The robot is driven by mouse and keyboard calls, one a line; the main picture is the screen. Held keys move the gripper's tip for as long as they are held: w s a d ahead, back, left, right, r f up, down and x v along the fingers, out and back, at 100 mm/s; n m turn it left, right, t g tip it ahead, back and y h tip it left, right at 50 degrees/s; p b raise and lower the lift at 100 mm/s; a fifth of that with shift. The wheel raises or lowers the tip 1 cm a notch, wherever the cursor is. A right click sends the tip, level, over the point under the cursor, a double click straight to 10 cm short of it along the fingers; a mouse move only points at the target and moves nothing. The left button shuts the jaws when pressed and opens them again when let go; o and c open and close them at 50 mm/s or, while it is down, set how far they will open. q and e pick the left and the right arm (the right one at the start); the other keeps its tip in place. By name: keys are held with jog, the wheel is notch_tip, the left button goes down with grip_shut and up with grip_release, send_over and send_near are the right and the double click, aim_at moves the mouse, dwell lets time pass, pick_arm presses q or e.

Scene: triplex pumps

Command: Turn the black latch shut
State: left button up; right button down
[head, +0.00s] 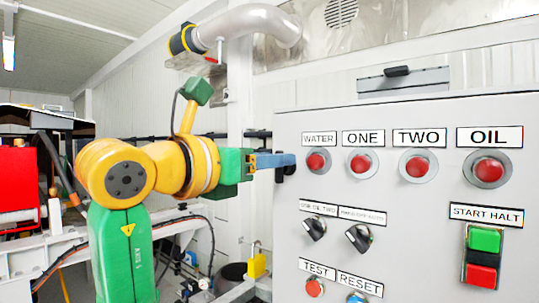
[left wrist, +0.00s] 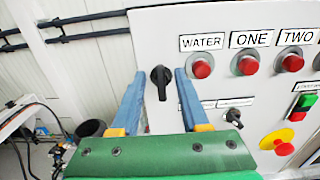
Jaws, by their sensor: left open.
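The black latch (left wrist: 160,80) is on the left edge of the grey control panel (head: 400,270). In the left wrist view its handle hangs roughly vertical in the picture, with the round hub at the top. My left gripper (left wrist: 159,73) is open, with one blue finger to each side of the latch and a visible gap on both sides. In the head view the left gripper (head: 288,160) reaches the panel's left edge, and the fingers hide part of the latch (head: 289,170). My right gripper is not in view.
The panel carries red buttons under WATER (head: 317,162), ONE, TWO and OIL labels, with black selector knobs (head: 314,228) below. A green and red start/halt switch (head: 483,255) is at the right. A pipe (head: 250,22) runs above my arm. A yellow padlock (head: 257,262) hangs lower left.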

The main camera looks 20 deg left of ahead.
pick_arm(q)
grip_shut()
jog(key=shift+n, duration=0.3)
jog(key=shift+w+a+f+n+b, duration=0.2)
jog(key=shift+n+b, duration=0.55)
jog(key=shift+n, duration=2.1)
jog(key=shift+s+a+f+n+b, duration=0.2)
jog(key=shift+n+b, duration=0.55)
jog(key=shift+n, duration=2.15)
jog(key=shift+w+a+f+n+b, duration=0.25)
jog(key=shift+n+b, duration=0.5)
jog(key=shift+n, duration=2.1)
grip_release()
